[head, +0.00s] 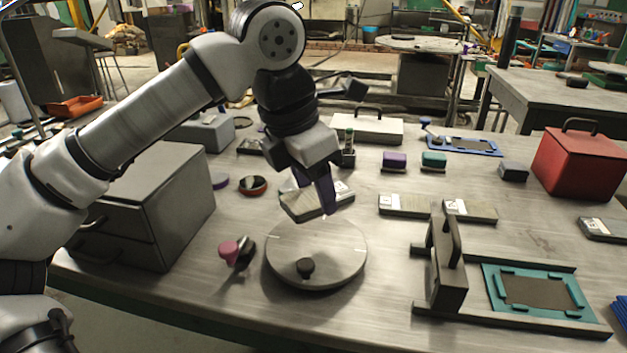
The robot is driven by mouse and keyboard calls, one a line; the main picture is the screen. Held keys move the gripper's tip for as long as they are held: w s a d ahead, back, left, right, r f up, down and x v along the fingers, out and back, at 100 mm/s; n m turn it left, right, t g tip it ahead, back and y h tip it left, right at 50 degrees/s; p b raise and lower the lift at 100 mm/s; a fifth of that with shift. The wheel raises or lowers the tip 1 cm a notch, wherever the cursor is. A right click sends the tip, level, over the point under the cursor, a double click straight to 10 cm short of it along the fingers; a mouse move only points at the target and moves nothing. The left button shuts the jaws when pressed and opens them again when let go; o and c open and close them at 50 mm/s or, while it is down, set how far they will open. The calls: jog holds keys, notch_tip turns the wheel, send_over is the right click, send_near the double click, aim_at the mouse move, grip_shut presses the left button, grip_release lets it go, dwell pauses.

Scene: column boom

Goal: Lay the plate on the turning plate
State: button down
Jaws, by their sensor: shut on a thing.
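The turning plate is a round pale metal disc (335,250) at the front middle of the bench, with a small black knob near its front rim. My gripper (314,190), with purple fingers, is just behind and above the disc. It is shut on a flat grey plate (298,207) with a pale label at its right end. One finger shows in front of the plate and part of the other behind it. The plate appears to be above the disc's back edge; its exact height is hard to tell. The fingers hide part of it.
A pink-topped knob (229,251) stands left of the disc. A grey drawer box (150,205) is farther left. Two labelled plates (400,206) lie to the right, behind a black upright handle fixture (446,262) and a teal frame (492,283).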

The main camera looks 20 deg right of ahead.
aim_at(318, 240)
jog(key=shift+f+b, duration=2.3)
jog(key=shift+f, duration=0.8)
jog(key=shift+f+b, duration=0.45)
jog(key=shift+f, duration=0.1)
jog(key=c, duration=0.5)
grip_release()
jog(key=p+v, duration=0.2)
jog(key=v, duration=1.1)
jog(key=shift+r, duration=0.4)
